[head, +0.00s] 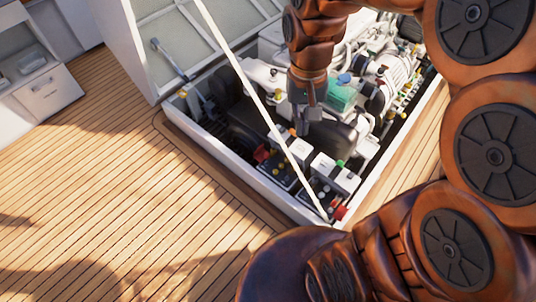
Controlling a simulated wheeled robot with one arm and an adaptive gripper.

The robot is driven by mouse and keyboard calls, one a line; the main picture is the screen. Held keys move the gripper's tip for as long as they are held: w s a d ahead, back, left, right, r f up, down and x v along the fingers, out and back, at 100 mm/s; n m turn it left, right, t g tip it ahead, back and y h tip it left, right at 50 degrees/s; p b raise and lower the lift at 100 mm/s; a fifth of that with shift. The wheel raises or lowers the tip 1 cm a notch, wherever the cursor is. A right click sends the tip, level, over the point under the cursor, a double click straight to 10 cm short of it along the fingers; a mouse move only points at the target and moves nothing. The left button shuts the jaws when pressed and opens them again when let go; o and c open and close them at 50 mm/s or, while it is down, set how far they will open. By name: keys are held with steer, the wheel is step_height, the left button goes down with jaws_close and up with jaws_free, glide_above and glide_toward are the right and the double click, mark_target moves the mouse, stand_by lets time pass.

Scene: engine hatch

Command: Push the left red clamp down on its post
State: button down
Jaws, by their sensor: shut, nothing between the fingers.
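The left red clamp (261,154) shows small at the left end of a white-and-dark battery (297,152) in the engine hatch. Whether it is fully down on its post is too small to tell. A second red clamp (339,212) is at the hatch's near corner, by another battery (337,175). My gripper (302,131) is shut and empty, pointing down, to the right of and above the left red clamp in the picture. It appears apart from the clamp. The post under the clamp cannot be made out.
A thin white rod (248,88) slants across the hatch opening, passing between the left clamp and my gripper in the picture. The open hatch lid (205,42) stands behind. The engine (385,75) fills the back right. Wooden deck (110,185) at left is clear.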

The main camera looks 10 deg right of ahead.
steer(key=w+d+f+m+b, duration=0.1)
steer(key=w+f+m+b, duration=0.2)
steer(key=w+f+b, duration=0.5)
steer(key=w+f+m+t+b, duration=0.1)
steer(key=w+f+m+b, duration=0.2)
steer(key=w+f+b, duration=0.6)
steer(key=w+d+f+m+b, duration=0.1)
steer(key=w+f+b, duration=0.8)
steer(key=w+f, duration=1.2)
step_height(320, 180, down, 12)
steer(key=shift+w+d+m+t+h, duration=0.15)
steer(key=shift+d+m+t+h, duration=0.2)
steer(key=shift+m, duration=0.55)
steer(key=b, duration=0.4)
glide_toward(273, 153)
steer(key=w, duration=0.1)
steer(key=f, duration=0.1)
steer(key=a+f, duration=0.1)
steer(key=s+a+f+b, duration=0.1)
steer(key=shift+f, duration=0.35)
steer(key=shift+s+a+f, duration=0.1)
steer(key=shift+a+f, duration=0.1)
steer(key=shift+f, duration=0.05)
